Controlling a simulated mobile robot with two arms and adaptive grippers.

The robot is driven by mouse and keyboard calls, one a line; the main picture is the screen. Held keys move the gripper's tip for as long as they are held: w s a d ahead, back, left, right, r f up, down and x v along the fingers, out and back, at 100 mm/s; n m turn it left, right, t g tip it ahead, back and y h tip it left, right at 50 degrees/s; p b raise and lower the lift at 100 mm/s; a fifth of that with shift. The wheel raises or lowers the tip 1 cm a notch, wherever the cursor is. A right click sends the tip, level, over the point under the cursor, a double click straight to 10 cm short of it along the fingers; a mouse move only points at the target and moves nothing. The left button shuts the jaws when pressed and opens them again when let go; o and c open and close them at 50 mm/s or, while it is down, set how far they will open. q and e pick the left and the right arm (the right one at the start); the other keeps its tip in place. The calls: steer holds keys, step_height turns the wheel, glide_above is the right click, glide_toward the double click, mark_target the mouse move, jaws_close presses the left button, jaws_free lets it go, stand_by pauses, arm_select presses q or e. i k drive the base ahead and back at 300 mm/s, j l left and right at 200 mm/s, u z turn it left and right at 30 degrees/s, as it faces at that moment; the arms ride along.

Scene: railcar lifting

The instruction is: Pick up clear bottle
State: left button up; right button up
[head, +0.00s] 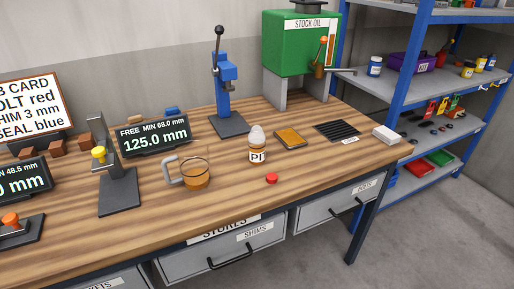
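A small bottle (257,149) stands upright on the wooden workbench (330,177), right of the middle of the head view. It has a pale, whitish cap and shoulder and a white label with dark letters, with a brownish orange band around the label. Whether its body is clear is hard to tell at this size. Nothing touches it. Neither of my grippers shows in the view.
A blue press (226,90) and a green oil tank (297,45) stand behind.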

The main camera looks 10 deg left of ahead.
mark_target(256, 138)
steer(key=l+u, duration=0.5)
steer(key=l, duration=1.05)
